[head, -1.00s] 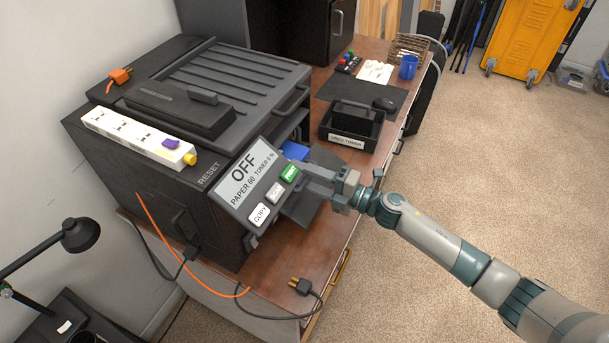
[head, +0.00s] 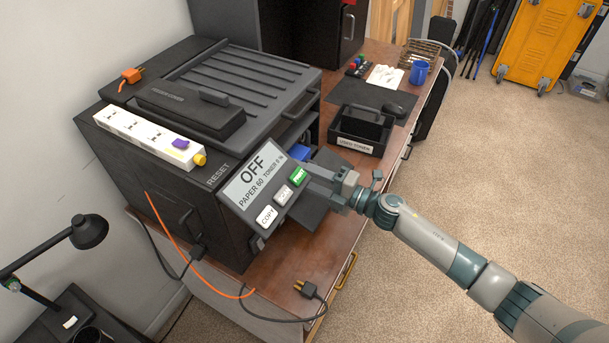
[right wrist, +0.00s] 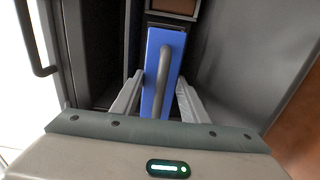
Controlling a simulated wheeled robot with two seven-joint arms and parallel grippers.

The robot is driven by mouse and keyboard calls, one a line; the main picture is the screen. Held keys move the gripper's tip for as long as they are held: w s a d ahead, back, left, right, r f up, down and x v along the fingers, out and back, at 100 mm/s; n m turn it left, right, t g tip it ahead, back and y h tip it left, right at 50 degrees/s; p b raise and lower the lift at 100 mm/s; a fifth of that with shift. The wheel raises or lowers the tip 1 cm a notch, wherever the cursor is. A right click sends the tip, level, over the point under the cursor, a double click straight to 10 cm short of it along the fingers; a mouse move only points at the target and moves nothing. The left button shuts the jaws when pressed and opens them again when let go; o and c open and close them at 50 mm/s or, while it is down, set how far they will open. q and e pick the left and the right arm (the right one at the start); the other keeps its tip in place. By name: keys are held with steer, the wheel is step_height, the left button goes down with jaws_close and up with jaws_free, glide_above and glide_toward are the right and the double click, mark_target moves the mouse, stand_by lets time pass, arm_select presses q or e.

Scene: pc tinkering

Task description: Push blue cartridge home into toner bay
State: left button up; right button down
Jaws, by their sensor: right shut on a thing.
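The blue cartridge (head: 299,153) shows as a small blue patch in the open side of the black copier (head: 205,180), behind the tilted control panel (head: 262,186). In the right wrist view the cartridge (right wrist: 157,65) stands upright with a dark grey handle on its face, inside a dark recess, the toner bay (right wrist: 115,60). My right gripper (right wrist: 158,95) is shut on the cartridge, one finger on each side of it. In the head view the right gripper (head: 312,178) reaches in beside the panel, its fingertips partly hidden. How deep the cartridge sits cannot be told. My left gripper is out of view.
The panel reads OFF and stands close to my right fingers. A black used-toner tray (head: 355,146) holds a dark block behind the gripper. A power strip (head: 150,138) lies on the copier. A loose plug (head: 305,289) lies on the desk front.

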steer(key=shift+x, duration=1.35)
steer(key=c, duration=1)
jaws_free()
steer(key=shift+r, duration=0.1)
steer(key=shift+o, duration=0.6)
steer(key=shift+s+f+b, duration=0.15)
steer(key=shift+f+b, duration=0.15)
steer(key=shift+f, duration=0.2)
steer(key=shift+d, duration=0.1)
steer(key=shift+v, duration=3.35)
steer(key=shift+s+d, duration=0.35)
steer(key=shift+d, duration=0.15)
steer(key=shift+c, duration=0.3)
